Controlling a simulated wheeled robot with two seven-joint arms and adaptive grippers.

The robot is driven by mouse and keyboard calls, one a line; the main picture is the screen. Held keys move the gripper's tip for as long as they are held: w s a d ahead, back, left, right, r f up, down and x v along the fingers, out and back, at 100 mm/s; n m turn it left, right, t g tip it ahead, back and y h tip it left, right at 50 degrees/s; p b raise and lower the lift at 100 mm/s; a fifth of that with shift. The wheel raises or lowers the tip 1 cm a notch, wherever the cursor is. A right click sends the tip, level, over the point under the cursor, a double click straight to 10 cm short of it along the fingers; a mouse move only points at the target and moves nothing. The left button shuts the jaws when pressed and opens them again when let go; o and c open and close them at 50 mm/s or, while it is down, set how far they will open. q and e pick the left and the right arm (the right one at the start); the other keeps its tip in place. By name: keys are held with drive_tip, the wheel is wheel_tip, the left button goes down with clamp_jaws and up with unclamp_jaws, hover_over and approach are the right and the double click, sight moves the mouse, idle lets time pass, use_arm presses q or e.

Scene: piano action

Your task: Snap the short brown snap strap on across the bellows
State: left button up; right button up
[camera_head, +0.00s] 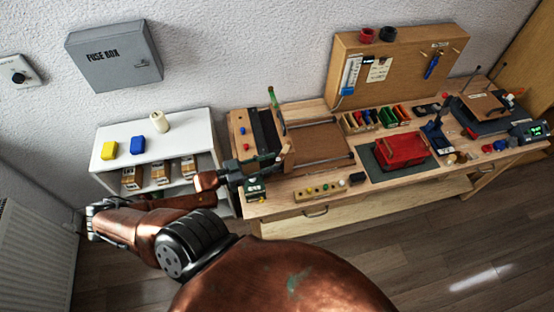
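A red box-like body (403,149) lies on a dark green mat (369,160) on the workbench; it may be the bellows, but folds are too small to make out. I cannot pick out the short brown snap strap for certain. My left gripper (250,170) is at the bench's left front corner, well to the left of the red body and apart from it. It is dark and small against dark parts, so its fingers and anything between them are unclear. My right gripper is not in view.
The wooden workbench (285,207) holds a wooden frame with rails (318,142), a strip with coloured knobs (320,191), small coloured bins (375,118) and a tool board (405,62).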

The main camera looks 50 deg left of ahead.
use_arm(q)
drive_tip(key=v, duration=0.8)
drive_tip(key=shift+s, duration=0.3)
drive_tip(key=shift+a, duration=0.1)
drive_tip(key=shift+c, duration=0.3)
